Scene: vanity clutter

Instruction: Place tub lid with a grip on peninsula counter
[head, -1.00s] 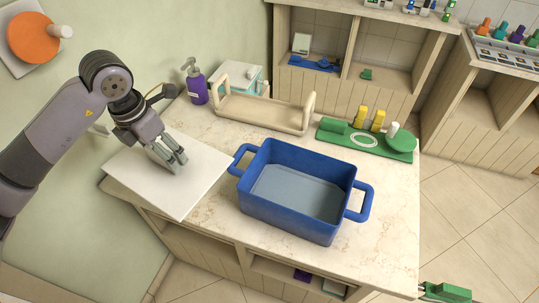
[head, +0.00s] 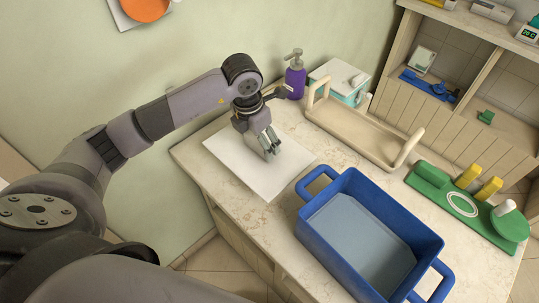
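A flat white square panel (head: 239,159), which looks like the tub lid, lies level at the left end of the marble-topped peninsula counter (head: 243,213). I cannot make out a gap under it. My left gripper (head: 270,153) points down over the panel's middle, fingertips at or just above it. The fingers hide any grip there, so I cannot tell whether they hold it. An open, empty blue tub (head: 338,268) with two handles stands on the counter, right of the panel. My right gripper is not in view.
A purple pump bottle (head: 294,82), a teal box with a white top (head: 338,72) and a beige tray with upright handles (head: 352,132) stand behind the panel. A green board with yellow pegs (head: 436,178) lies at the right. Bare counter borders the panel's front left.

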